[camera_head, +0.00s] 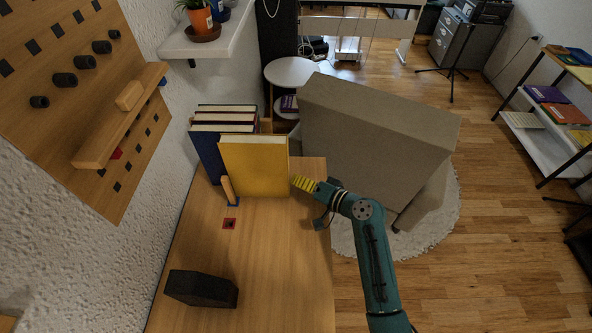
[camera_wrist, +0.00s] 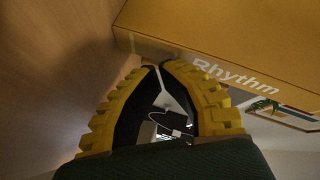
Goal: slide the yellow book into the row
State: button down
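The yellow book (camera_head: 255,168) stands upright at the near end of a row of dark-blue and red books (camera_head: 208,152) on the wooden table. It sticks out to the right of its neighbours. In the wrist view its yellow side with the word "Rhythm" (camera_wrist: 225,45) fills the upper right. My gripper (camera_head: 298,182) is just right of the book's right edge, low near the tabletop. In the wrist view my gripper's yellow-ribbed fingers (camera_wrist: 160,66) meet or nearly meet at the tips, with nothing held. Whether the tips touch the book I cannot tell.
A small wooden upright with a blue foot (camera_head: 229,192) stands before the book's left part. A black block (camera_head: 201,288) lies on the near tabletop (camera_head: 272,262). A pegboard (camera_head: 85,90) hangs at left. A beige armchair (camera_head: 375,125) stands beyond the table's right edge.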

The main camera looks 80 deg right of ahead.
aim_at(287, 181)
jog(key=shift+w+a+p, duration=0.1)
jog(key=shift+w+a, duration=0.2)
jog(key=shift+w, duration=1)
jog(key=shift+w+a+p, duration=0.1)
jog(key=shift+w+a, duration=0.25)
jog(key=shift+w, duration=1)
jog(key=shift+w+a+p, duration=0.1)
jog(key=shift+w+a, duration=0.2)
jog(key=shift+w, duration=1)
dwell(1.8)
jog(key=shift+s, duration=0.1)
jog(key=shift+s+d+b, duration=0.15)
jog(key=shift+s+d, duration=0.05)
jog(key=shift+s, duration=0.6)
jog(key=shift+s+d+b, duration=0.2)
jog(key=shift+s, duration=0.55)
jog(key=shift+s+d+b, duration=0.15)
jog(key=shift+s+d, duration=0.05)
jog(key=shift+s, duration=0.6)
